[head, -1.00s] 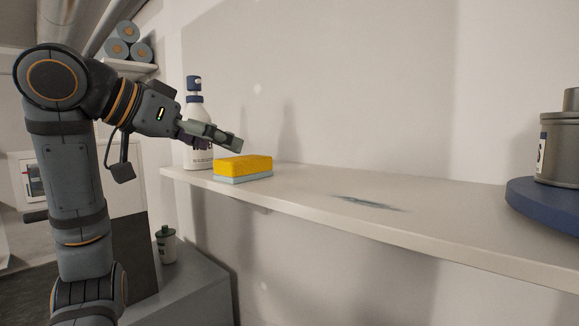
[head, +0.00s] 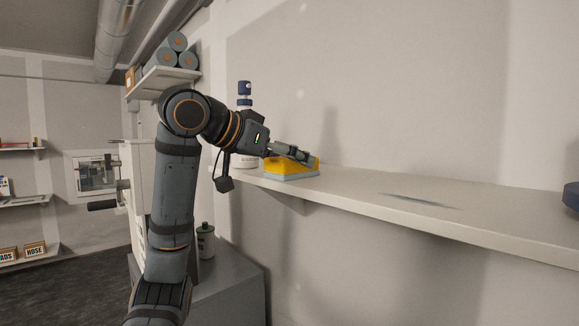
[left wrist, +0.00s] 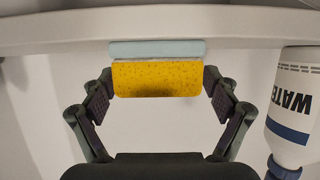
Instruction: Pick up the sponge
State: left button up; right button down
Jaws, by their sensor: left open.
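The sponge, yellow on top with a pale blue layer below, lies on the white shelf near its left end in the head view (head: 292,174). It also shows between my fingers in the left wrist view (left wrist: 156,80). My left gripper (head: 308,158) is open, its fingers on either side of the sponge's yellow part in the left wrist view (left wrist: 158,88). In the head view the fingers overlap the sponge's top and hide part of it. I cannot tell whether they touch it. My right gripper is not in view.
A white bottle with a blue cap (head: 244,95) stands just behind my left gripper; its WATER label shows in the left wrist view (left wrist: 292,105). A blue object (head: 571,196) is at the far right.

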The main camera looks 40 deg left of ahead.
pick_arm(q)
jog(key=shift+w+d+f, duration=0.1)
jog(key=shift+w+f, duration=0.1)
jog(key=shift+w, duration=0.45)
jog(key=c, duration=0.5)
jog(key=shift+s, duration=0.25)
jog(key=shift+c, duration=1.1)
jog(key=c, duration=0.4)
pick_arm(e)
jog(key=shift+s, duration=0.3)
pick_arm(q)
jog(key=shift+w+r, duration=0.1)
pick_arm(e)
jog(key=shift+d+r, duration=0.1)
